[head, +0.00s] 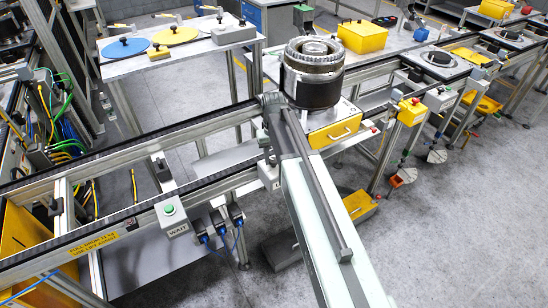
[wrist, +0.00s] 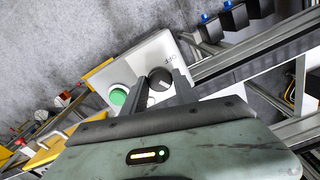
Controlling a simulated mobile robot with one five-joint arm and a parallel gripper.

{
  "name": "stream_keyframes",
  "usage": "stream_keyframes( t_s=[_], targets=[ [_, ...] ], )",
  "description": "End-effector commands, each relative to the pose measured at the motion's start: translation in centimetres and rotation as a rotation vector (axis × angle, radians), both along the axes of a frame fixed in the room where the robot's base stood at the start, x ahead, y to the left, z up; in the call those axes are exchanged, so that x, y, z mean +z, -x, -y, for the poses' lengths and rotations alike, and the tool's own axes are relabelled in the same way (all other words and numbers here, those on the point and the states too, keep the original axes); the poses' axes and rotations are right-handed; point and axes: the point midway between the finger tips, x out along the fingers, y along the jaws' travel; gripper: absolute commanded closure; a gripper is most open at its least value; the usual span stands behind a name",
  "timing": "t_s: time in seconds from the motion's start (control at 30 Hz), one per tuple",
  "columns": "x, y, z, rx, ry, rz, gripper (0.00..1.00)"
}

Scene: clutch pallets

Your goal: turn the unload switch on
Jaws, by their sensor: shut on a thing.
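The unload switch shows in the wrist view as a black round knob (wrist: 160,77) with a pale pointer mark, on a white box (wrist: 150,52). "OFF" is printed beside the knob. A green push button (wrist: 118,96) sits on the same box. My gripper (wrist: 162,82) has its two dark fingers on either side of the knob, shut on it. In the head view, my arm hides the gripper and the knob. Only a part of a white box (head: 267,173) shows beside the arm on the rail.
Another white box marked "WAIT" with a green button (head: 169,209) hangs on the front rail. A dark clutch (head: 312,75) stands on the conveyor behind my arm, above a yellow drawer (head: 335,134). Grey floor (head: 460,220) is open at the right.

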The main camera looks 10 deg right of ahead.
Motion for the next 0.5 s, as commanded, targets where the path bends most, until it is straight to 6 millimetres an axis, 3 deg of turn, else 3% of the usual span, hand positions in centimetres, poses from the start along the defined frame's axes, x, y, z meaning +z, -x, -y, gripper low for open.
stream_keyframes(
  t_s=[0.13,0.17,0.23,0.5],
  targets=[
    [0.03,-0.16,0.03,0.0,0.001,0.004,1.0],
    [0.03,-0.16,0.02,0.0,0.001,0.004,0.6],
    [0.03,-0.14,0.02,0.0,0.001,0.004,0.44],
    [0.03,-0.05,-0.03,0.002,0.0,0.001,0.44]
  ],
)
